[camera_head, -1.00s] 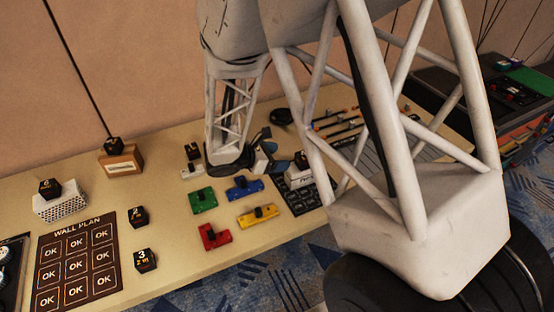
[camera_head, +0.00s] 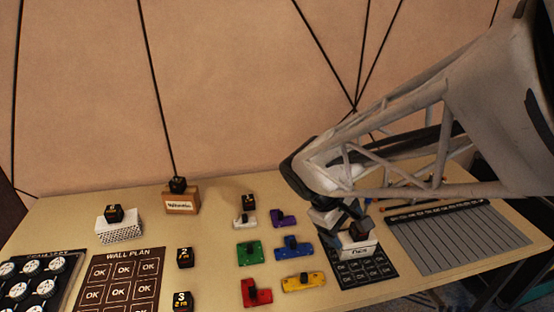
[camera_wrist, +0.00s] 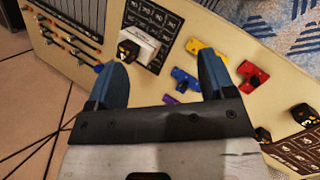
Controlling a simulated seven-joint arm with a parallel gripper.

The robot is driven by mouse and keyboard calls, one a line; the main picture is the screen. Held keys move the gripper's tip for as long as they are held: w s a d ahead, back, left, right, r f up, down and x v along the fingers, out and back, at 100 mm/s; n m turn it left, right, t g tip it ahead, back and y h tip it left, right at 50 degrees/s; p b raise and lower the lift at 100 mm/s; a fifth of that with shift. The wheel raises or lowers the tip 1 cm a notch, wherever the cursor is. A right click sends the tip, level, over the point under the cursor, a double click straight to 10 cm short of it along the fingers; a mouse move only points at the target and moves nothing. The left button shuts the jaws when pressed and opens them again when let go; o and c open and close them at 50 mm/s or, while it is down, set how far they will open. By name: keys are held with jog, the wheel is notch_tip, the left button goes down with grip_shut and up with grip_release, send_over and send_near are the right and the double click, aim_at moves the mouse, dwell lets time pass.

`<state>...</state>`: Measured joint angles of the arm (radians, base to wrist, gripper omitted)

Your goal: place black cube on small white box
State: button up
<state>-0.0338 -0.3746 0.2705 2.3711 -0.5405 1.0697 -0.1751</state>
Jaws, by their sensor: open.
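A black cube (camera_head: 360,231) sits on a small white box (camera_head: 358,248) that has dark lettering. Both also show in the wrist view, the cube (camera_wrist: 128,52) at one end of the white box (camera_wrist: 143,42). My gripper (camera_head: 342,216) is just above and left of this box in the head view. In the wrist view my gripper (camera_wrist: 163,70) has its blue fingers wide apart with nothing between them. Another black cube (camera_head: 114,213) sits on a perforated white box (camera_head: 121,231) at the left. My arm hides part of the table's back right.
Black cubes stand on a wooden box (camera_head: 182,204), by a small white piece (camera_head: 245,220), and beside the wall plan board (camera_head: 122,285). Green (camera_head: 250,253), blue (camera_head: 292,248), red (camera_head: 256,292), yellow (camera_head: 303,282) and purple (camera_head: 284,218) pieces lie mid-table. A ruled grey board (camera_head: 458,238) lies right.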

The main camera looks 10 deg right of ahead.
jog(key=s+a+r+m+t+y, duration=0.3)
jog(key=s+a+r+m+y, duration=0.2)
jog(key=s+r, duration=0.3)
jog(key=shift+s+a+m+t, duration=0.35)
jog(key=shift+a+m+t, duration=0.05)
jog(key=shift+a+m, duration=0.25)
